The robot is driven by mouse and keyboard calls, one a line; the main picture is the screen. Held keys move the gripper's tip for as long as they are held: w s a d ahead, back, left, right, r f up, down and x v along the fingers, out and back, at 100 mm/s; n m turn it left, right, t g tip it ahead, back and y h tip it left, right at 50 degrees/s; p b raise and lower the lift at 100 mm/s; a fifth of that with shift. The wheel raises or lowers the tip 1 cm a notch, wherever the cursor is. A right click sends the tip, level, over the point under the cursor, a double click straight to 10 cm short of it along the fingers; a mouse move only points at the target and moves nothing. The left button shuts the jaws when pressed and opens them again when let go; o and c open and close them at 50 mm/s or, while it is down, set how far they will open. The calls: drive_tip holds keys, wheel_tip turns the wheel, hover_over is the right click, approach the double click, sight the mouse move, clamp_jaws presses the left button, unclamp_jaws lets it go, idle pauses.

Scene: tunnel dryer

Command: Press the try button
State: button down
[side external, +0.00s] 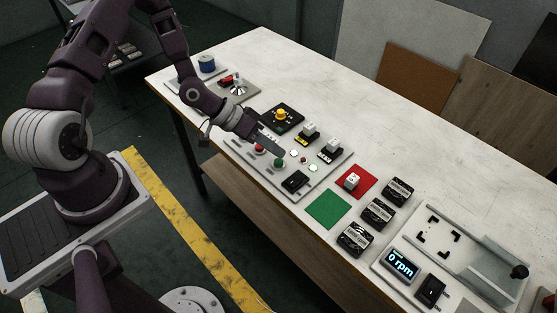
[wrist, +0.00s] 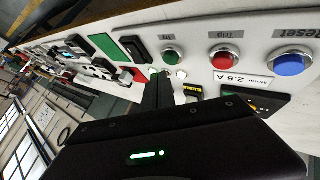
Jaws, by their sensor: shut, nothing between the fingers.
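The try button is a round green button (wrist: 168,56) in a metal ring, under a label that reads "Try" in the wrist view. It also shows in the side view (side external: 279,163) on the grey control panel. My gripper (side external: 283,153) is shut and empty, its dark fingers pointing down along the panel. In the wrist view the fingertips (wrist: 161,77) appear just below the green button. I cannot tell whether they touch the panel. A red Trip button (wrist: 224,58) and a blue Reset button (wrist: 289,62) stand in the same row.
A black rocker switch (side external: 295,181) lies beside the green button. Small indicator lights (side external: 304,160) and two white-topped switches (side external: 308,131) are close by. Red and green squares (side external: 328,208) lie right of the panel. The table's back is clear.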

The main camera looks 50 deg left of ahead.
drive_tip(key=shift+r, duration=2.3)
wheel_tip(320, 180, up, 14)
drive_tip(key=m+g+y, duration=0.1)
drive_tip(key=y, duration=0.7)
hover_over(274, 161)
drive_tip(key=s+a, duration=0.5)
drive_tip(key=a, duration=0.2)
drive_tip(key=s+d+r, duration=0.3)
drive_tip(key=s+r, duration=0.2)
drive_tip(key=s, duration=0.4)
drive_tip(key=s+d+r+n+h, duration=0.1)
drive_tip(key=s+d+r, duration=0.2)
drive_tip(key=s+r, duration=0.3)
drive_tip(key=s, duration=0.2)
drive_tip(key=shift+s+r+n, duration=0.3)
drive_tip(key=shift+s, duration=0.05)
